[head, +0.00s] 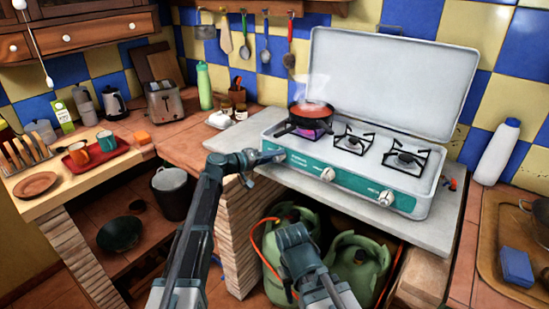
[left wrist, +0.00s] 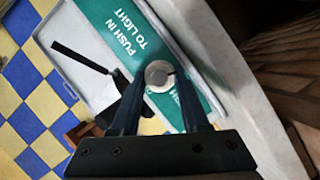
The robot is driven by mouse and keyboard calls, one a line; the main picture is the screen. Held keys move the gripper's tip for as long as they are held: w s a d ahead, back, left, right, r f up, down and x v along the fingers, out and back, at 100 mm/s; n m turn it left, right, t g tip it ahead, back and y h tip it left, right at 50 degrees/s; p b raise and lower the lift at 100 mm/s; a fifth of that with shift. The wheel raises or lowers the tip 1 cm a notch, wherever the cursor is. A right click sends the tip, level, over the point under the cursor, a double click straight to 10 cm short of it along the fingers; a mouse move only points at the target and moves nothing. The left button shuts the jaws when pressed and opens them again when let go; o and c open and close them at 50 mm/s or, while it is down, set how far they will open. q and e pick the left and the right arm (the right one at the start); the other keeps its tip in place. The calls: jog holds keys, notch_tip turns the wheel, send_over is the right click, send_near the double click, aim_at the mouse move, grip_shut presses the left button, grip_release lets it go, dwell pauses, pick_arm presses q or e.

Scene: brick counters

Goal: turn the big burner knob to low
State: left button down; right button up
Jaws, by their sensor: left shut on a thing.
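The camp stove (head: 300,166) stands on the counter with its lid up and a green front panel. My left gripper (head: 275,156) is at the left end of this panel, shut on the leftmost knob. In the left wrist view this round pale knob (left wrist: 160,76) sits between the fingertips, beside the words "PUSH IN TO LIGHT". The head view hides most of it behind the gripper. The middle knob (head: 327,174) and right knob (head: 386,198) are free. A pan (head: 312,114) with reddish contents steams on the left burner, with a bluish-purple glow beneath.
Two other burners (head: 349,142) are bare. Green gas bottles (head: 352,262) with an orange hose stand under the counter. A white bottle (head: 497,152) and a wooden tray (head: 488,238) are at right. Jars and a toaster (head: 164,102) stand on the left counter.

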pick_arm(q)
jog(key=shift+c, duration=2)
grip_release()
jog(key=shift+s+a, duration=0.1)
jog(key=p+v, duration=0.3)
jog(key=v, duration=1)
jog(key=shift+a, duration=0.3)
jog(key=shift+s, duration=0.15)
jog(key=s+d+f+m+g+y+p, duration=0.2)
jog(key=s+d+f+g+p, duration=0.15)
jog(key=s+d, duration=0.35)
jog(key=s+d+f+m+g+y+p, duration=0.1)
jog(key=s+d+f+g+y+p, duration=0.2)
jog(key=s, duration=0.7)
jog(key=s+a+m+g+y+p, duration=0.1)
jog(key=s+a+g+y+p, duration=0.2)
jog(key=s+y, duration=0.6)
jog(key=s+a, duration=0.1)
jog(key=s, duration=0.5)
jog(key=shift+f+m, duration=0.25)
jog(key=shift+m, duration=0.05)
